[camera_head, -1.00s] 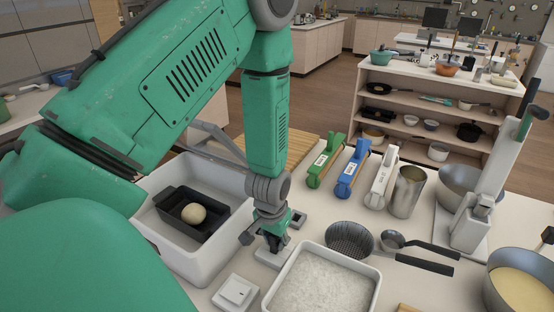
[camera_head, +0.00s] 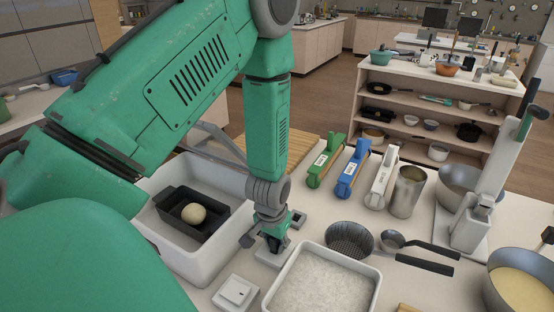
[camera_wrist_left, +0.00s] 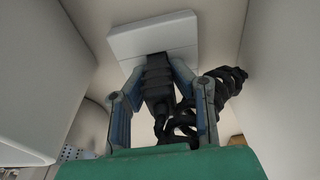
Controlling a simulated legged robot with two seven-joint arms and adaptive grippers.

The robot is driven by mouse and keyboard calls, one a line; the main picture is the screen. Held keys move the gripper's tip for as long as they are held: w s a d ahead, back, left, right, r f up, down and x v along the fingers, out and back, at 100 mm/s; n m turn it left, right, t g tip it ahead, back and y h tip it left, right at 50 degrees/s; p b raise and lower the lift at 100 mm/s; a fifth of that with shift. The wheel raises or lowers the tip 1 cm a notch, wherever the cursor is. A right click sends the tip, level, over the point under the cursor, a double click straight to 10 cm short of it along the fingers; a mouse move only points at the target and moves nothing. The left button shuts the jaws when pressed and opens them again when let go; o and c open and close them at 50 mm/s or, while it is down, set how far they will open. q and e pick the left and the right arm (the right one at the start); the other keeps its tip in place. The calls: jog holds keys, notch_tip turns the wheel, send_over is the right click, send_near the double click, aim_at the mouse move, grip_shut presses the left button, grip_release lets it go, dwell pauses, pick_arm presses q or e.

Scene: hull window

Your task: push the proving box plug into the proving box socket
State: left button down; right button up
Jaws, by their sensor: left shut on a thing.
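My left gripper (camera_head: 275,241) points down between the white tub and the tray of white powder. In the left wrist view my left gripper (camera_wrist_left: 156,72) is shut on the black proving box plug (camera_wrist_left: 157,88), with a finger on each side. A coiled black cable hangs from the plug. The plug's front end meets a pale square block (camera_wrist_left: 152,36), which looks like the proving box socket. The contact is dark, so I cannot tell how deep the plug sits. In the head view the gripper hides the plug and most of a grey block (camera_head: 268,258) below. My right gripper is not in view.
The white tub (camera_head: 184,259) with a black tin of dough stands close on the left. The powder tray (camera_head: 372,268) is close on the right. A white switch box (camera_head: 236,293) lies in front. A small grey plate (camera_head: 298,219), a strainer (camera_head: 349,240) and colored holders are behind.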

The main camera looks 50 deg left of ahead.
pick_arm(q)
jog(key=shift+f, duration=0.15)
jog(key=c, duration=1.7)
grip_release()
jog(key=o, duration=1.1)
